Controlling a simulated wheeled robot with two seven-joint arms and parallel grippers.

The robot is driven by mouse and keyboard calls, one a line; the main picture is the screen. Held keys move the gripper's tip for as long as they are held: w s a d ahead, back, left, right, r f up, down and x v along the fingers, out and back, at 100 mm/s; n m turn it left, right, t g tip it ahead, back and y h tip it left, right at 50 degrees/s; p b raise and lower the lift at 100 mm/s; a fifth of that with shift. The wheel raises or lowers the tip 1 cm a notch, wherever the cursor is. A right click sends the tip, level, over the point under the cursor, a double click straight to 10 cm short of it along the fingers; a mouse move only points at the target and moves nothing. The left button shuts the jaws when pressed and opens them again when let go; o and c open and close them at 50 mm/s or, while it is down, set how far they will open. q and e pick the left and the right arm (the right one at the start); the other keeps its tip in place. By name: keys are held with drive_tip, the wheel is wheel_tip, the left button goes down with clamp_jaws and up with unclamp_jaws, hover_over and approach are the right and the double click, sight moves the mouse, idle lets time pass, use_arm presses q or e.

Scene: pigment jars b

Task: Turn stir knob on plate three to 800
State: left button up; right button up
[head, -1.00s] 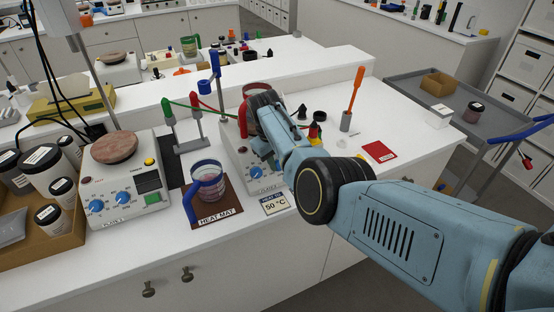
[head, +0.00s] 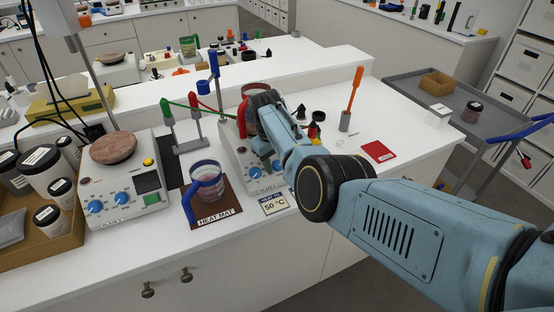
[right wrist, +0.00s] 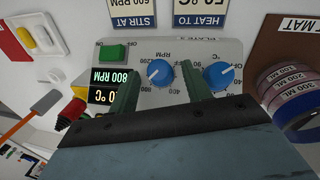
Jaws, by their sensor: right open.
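Plate three (head: 237,165) is a pale hotplate, partly hidden behind my right arm in the head view; its panel shows upside down in the right wrist view (right wrist: 150,47). The blue stir knob marked RPM (right wrist: 160,72) lies between the two fingers of my right gripper (right wrist: 160,88). The fingers are open, with a visible gap to the knob on both sides. The display (right wrist: 112,78) reads 800 RPM. The blue °C knob (right wrist: 220,75) is beside the right finger; it also shows in the head view (head: 254,174). My left gripper is not in view.
A beaker with a blue handle (head: 206,178) stands on the brown heat mat (head: 224,212) left of plate three. A red-handled beaker (head: 246,104) is on plate three, partly hidden.

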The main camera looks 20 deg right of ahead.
sight(271, 176)
drive_tip(key=shift+r, duration=0.15)
drive_tip(key=shift+r, duration=0.3)
wheel_tip(271, 176, up, 12)
drive_tip(key=a+p, duration=0.1)
drive_tip(key=a, duration=0.1)
drive_tip(key=shift+s+a+r, duration=0.15)
drive_tip(key=shift+s, duration=0.25)
